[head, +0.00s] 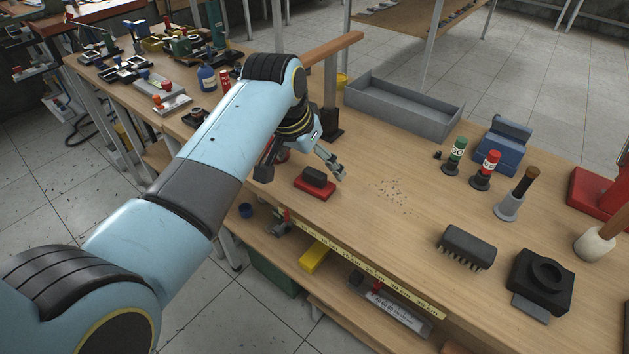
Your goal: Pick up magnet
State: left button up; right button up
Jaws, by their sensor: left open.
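A small red block with a black top (315,184), which looks like the magnet, lies on the wooden workbench (372,232) near its front edge. My left gripper (303,172) reaches down from the left with its fingers spread wide. One finger is to the left of the block and the other is at its right, close to the bench top. The block shows between and slightly in front of the fingers. I cannot tell whether either finger touches it. My arm hides part of the bench behind it. My right gripper is not in view.
A grey tray (402,106) stands at the back. Green-capped (455,157) and red-capped (486,170) cylinders stand right of it. A black pinned block (466,248) and a black fixture (540,283) sit at front right. The bench right of the gripper is mostly clear, with small crumbs.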

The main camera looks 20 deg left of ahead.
aim_at(314, 173)
pick_arm(q)
jog(key=x, duration=0.5)
jog(key=shift+s+f, duration=0.2)
jog(key=shift+f, duration=0.25)
jog(key=c, duration=1.4)
